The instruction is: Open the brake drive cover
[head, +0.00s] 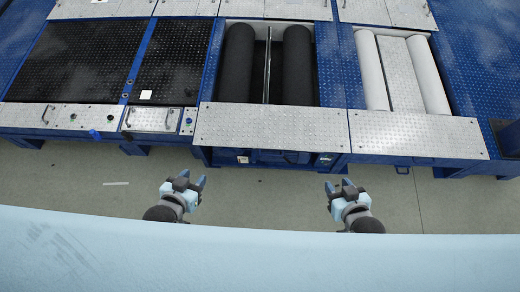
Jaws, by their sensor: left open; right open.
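The roller tester has several silver tread-plate panels, and no label readable here tells which is the brake drive cover. A wide plate (272,127) lies flat in front of the black rollers (297,65). A small plate with a handle (150,119) lies flat to its left. A longer plate with a handle (60,116) lies at the far left. My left gripper (190,184) is open and empty over the floor, in front of the tester. My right gripper (340,185) is open and empty, also over the floor. Both are apart from the panels.
White rollers (402,72) sit at the right behind another tread plate (415,135). Black tread panels (68,60) lie at the left. A blue frame (345,80) surrounds them. The grey-green floor (260,205) between my grippers is clear. A blue knob (95,134) sticks out at the left front edge.

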